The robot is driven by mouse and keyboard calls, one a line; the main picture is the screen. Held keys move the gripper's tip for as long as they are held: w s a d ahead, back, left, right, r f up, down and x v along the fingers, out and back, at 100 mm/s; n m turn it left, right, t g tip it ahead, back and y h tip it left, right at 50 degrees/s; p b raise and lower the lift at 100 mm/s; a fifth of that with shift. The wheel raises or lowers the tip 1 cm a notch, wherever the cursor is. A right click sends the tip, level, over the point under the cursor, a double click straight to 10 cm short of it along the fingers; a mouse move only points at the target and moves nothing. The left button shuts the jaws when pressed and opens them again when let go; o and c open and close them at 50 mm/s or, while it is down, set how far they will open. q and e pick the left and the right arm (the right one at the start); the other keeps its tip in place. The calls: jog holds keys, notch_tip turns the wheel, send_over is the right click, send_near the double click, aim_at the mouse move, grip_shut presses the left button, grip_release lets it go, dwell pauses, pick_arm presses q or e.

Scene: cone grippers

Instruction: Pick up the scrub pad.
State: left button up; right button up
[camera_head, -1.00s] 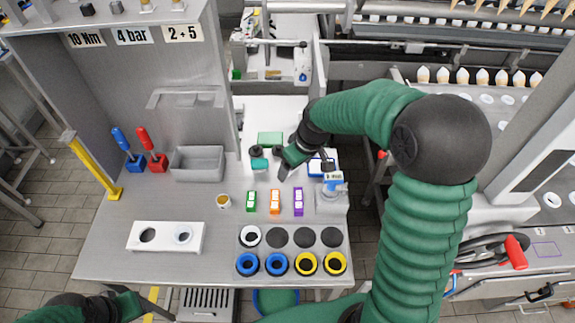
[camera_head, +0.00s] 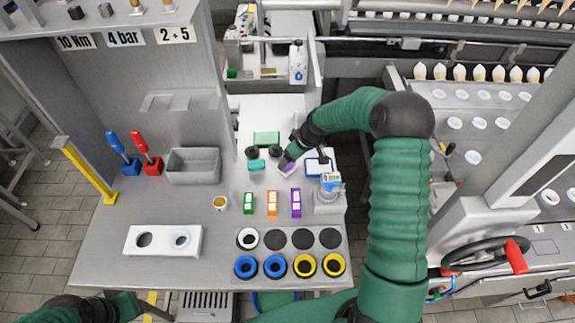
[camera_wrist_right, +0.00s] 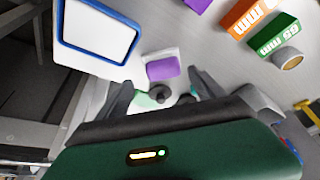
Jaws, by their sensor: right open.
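The scrub pad looks to be the small purple and pale pad (camera_head: 287,168) lying on the worktop between the dark knobs and the blue-rimmed tray. In the right wrist view the pad (camera_wrist_right: 162,67) lies flat just beyond the fingertips, roughly centred between them. My right gripper (camera_head: 298,155) hangs over the pad and partly covers it in the head view. In the wrist view this gripper (camera_wrist_right: 163,80) is open and empty, its two dark fingers spread. My left gripper (camera_head: 148,307) is at the bottom left edge, and its jaw opening cannot be made out.
A blue-rimmed white tray (camera_head: 319,167) lies right of the pad. A green block (camera_head: 266,138) and a teal item (camera_head: 257,165) are behind and left. Green (camera_head: 249,203), orange (camera_head: 272,203) and purple (camera_head: 296,203) boxes stand in front. A grey bin (camera_head: 193,166) is further left.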

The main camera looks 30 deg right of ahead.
aim_at(292, 167)
jog(key=x, duration=0.3)
jog(key=shift+s+p, duration=0.25)
jog(key=shift+p, duration=0.05)
jog(key=shift+w+a+f, duration=0.15)
jog(key=shift+f, duration=0.2)
jog(key=shift+w+a, duration=0.1)
jog(key=shift+a, duration=0.05)
jog(key=c, duration=1.5)
jog(key=shift+o, duration=0.2)
jog(key=shift+r, duration=0.15)
